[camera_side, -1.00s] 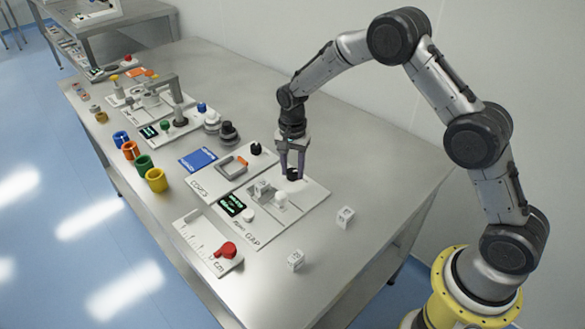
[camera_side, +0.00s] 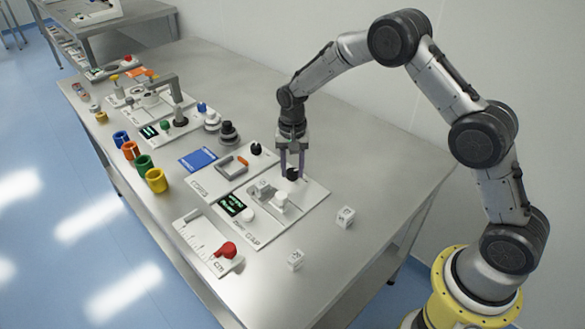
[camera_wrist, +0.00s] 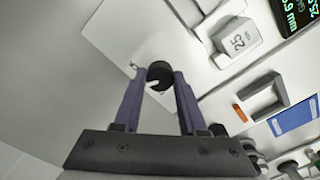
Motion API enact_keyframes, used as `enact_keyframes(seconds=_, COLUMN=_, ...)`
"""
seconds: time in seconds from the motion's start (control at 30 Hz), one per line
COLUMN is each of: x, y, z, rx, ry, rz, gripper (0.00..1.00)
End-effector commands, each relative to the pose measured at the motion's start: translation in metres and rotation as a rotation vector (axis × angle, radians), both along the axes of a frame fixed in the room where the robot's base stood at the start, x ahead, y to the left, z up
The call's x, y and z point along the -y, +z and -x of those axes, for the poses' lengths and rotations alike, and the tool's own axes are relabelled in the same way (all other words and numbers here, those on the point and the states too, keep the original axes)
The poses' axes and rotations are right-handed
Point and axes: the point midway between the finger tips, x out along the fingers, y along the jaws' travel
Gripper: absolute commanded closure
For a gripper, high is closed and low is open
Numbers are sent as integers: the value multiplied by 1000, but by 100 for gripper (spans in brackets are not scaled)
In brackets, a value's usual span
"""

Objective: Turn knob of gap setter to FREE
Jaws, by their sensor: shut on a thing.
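The gap setter is a white plate (camera_side: 312,199) with a green-lit display (camera_side: 232,204) and "GAP" lettering, near the table's right side in the side view. Its black round knob (camera_side: 293,174) sits at the plate's back end. In the wrist view the knob (camera_wrist: 160,74) has a white mark on it. My gripper (camera_side: 292,175) points down over the knob, and its two purple fingers stand on either side of it. In the wrist view my gripper (camera_wrist: 161,76) is shut on the knob. The FREE label cannot be read.
A grey block marked 25 (camera_wrist: 237,40) sits on the setter. Small white cubes (camera_side: 345,217) lie to the right, and a plate with a red knob (camera_side: 228,250) is in front. Another black knob (camera_side: 256,148) stands on the neighbouring plate.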

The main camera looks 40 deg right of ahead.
Motion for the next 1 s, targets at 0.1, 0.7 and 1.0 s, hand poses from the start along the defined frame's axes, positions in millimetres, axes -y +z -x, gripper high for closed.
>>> enact_keyframes(seconds=0.1, x=0, y=1, z=0, rx=0, ry=113, rz=0, gripper=100)
enact_keyframes(seconds=0.7, x=0, y=1, z=0, rx=0, ry=680, rz=0, gripper=100)
enact_keyframes(seconds=1.0, x=0, y=1, z=0, rx=0, ry=919, rz=0, gripper=100)
